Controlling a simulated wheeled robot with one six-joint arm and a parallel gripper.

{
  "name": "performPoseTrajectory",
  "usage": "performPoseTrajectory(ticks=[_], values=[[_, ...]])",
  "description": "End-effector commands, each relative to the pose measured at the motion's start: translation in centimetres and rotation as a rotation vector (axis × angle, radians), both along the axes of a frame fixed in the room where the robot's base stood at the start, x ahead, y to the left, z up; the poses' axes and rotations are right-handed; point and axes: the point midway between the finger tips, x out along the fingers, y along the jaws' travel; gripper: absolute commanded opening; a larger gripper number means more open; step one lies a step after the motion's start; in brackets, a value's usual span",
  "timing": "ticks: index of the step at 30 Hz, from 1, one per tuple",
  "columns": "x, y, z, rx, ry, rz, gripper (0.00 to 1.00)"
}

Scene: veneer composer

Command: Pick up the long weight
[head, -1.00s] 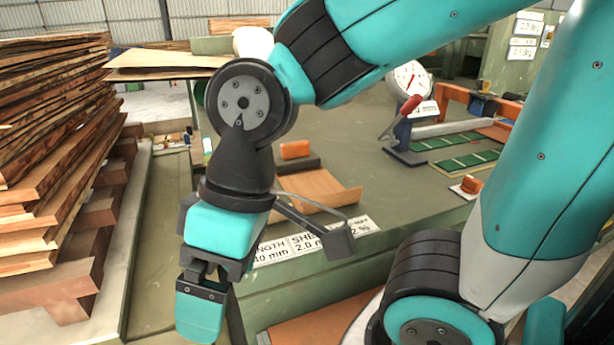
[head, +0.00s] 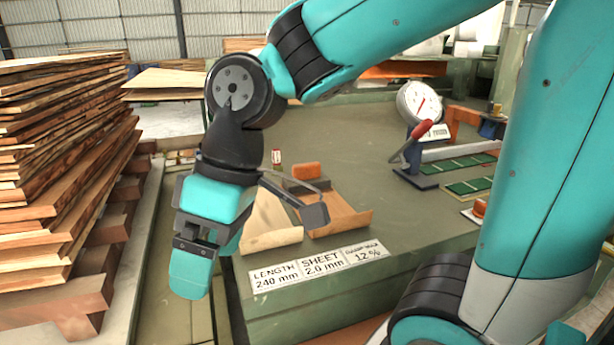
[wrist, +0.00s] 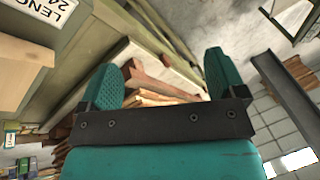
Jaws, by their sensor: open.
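A dark low block with an orange grip on top (head: 306,171) sits on the green bench, behind the curled veneer pieces. It looks like the long weight, though its full length is partly hidden by my arm and the veneer. My gripper (head: 196,272) hangs at the bench's left front corner, to the left of the block and nearer the camera, apart from it. In the wrist view my gripper (wrist: 164,80) has its two teal fingers spread with nothing between them. The block does not show in the wrist view.
Curled veneer pieces (head: 343,217) lie in front of the block. Another orange-topped item (head: 480,207) sits at the right edge. A tall veneer stack (head: 60,170) stands left.

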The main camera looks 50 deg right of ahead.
Motion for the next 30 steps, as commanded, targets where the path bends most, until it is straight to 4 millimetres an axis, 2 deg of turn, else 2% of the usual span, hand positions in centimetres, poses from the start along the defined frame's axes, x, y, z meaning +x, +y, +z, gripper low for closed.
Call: performPoseTrajectory(ticks=[1, 2, 3, 5, 6, 8, 9, 11, 12, 15, 16, 18, 21, 23, 30], values=[[3.5, -1.6, 1.9, 0.01, -0.018, 0.005, 0.89], [5.4, -2.8, 2.8, 0.017, -0.033, 0.021, 0.89], [8.0, -4.8, 3.9, 0.023, -0.054, 0.047, 0.89], [11.6, -8.5, 5.3, 0.029, -0.093, 0.088, 0.89], [13.6, -11.4, 6.1, 0.03, -0.121, 0.118, 0.89], [15.9, -16.3, 7.0, 0.024, -0.163, 0.164, 0.89], [17.0, -19.8, 7.4, 0.016, -0.188, 0.192, 0.89], [17.9, -24.8, 7.8, 0.0, -0.223, 0.236, 0.89], [18.1, -28.0, 7.9, -0.012, -0.244, 0.264, 0.89], [17.6, -34.5, 7.8, -0.041, -0.282, 0.322, 0.89], [17.3, -36.0, 7.8, -0.049, -0.29, 0.336, 0.89], [16.6, -38.5, 7.6, -0.064, -0.303, 0.363, 0.89], [16.1, -40.2, 7.2, -0.075, -0.312, 0.384, 0.89], [16.1, -40.3, 6.5, -0.077, -0.314, 0.39, 0.89], [16.9, -38.3, 1.8, -0.074, -0.312, 0.39, 0.89]])
